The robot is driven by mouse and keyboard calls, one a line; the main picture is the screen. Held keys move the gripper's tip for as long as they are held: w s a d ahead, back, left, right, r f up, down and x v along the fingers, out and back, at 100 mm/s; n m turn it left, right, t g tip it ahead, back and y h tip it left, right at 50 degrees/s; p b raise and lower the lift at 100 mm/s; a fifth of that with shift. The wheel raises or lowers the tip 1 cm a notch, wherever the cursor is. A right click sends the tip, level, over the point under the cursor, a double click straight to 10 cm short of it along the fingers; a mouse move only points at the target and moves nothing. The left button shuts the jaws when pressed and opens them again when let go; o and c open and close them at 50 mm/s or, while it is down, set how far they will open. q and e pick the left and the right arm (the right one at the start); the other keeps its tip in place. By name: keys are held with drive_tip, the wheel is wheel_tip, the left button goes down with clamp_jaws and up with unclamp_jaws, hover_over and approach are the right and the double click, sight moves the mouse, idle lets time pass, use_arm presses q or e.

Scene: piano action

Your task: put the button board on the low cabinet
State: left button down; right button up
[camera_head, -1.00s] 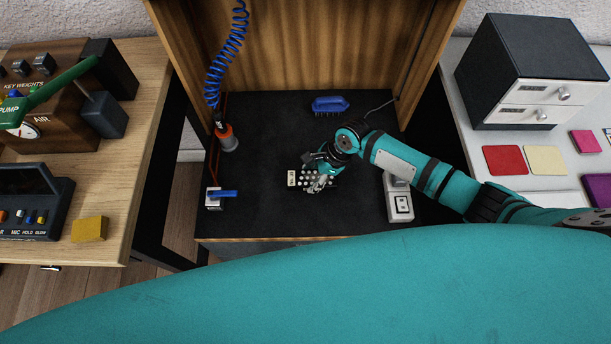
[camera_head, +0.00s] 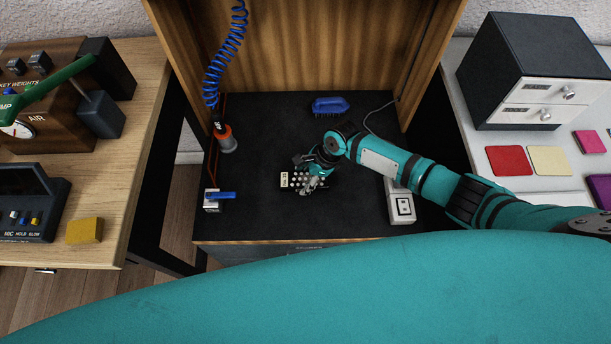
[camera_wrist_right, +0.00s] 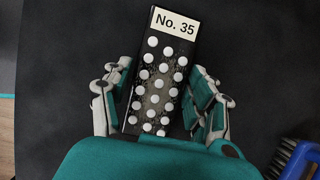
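The button board (camera_head: 300,180) is a small black slab with rows of white round buttons. Its cream label reads "No. 35" in the right wrist view (camera_wrist_right: 152,80). Which piece is the low cabinet is not certain; the black top has a wooden front edge and panels behind. My left gripper is not in view.
A blue brush (camera_head: 330,106) lies behind the board. A white switch box (camera_head: 402,206) stands right, a blue-handled block (camera_head: 212,200) and a coiled hose (camera_head: 220,70) left. A drawer unit (camera_head: 540,70) stands on the right-hand white table. The black top's front middle is clear.

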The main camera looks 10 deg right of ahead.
drive_tip(key=shift+o, duration=1.1)
drive_tip(key=shift+r, duration=0.2)
drive_tip(key=p+v, duration=0.3)
drive_tip(key=v, duration=0.9)
drive_tip(key=shift+s, duration=0.1)
